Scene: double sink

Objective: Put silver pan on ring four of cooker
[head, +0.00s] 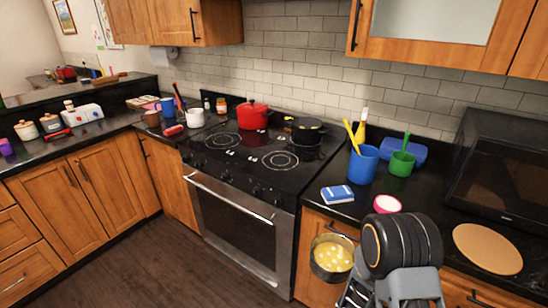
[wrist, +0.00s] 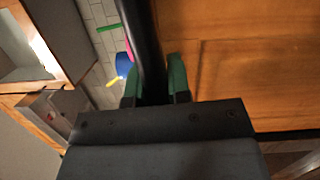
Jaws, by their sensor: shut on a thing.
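The silver pan (head: 331,259), with pale yellow pieces inside, hangs in front of the counter's cabinets, below the countertop and right of the oven. My gripper (wrist: 155,88) is shut on a black handle in the wrist view; in the head view my arm hides the grip. The cooker (head: 252,150) is black and glass-topped. Its front left ring (head: 224,140) and front right ring (head: 281,160) are bare. A red pot (head: 253,115) stands at the back left and a black pan (head: 303,133) at the back right. No ring numbers are readable.
The oven handle (head: 228,198) sticks out in front. Floor (head: 165,265) at lower left is clear.

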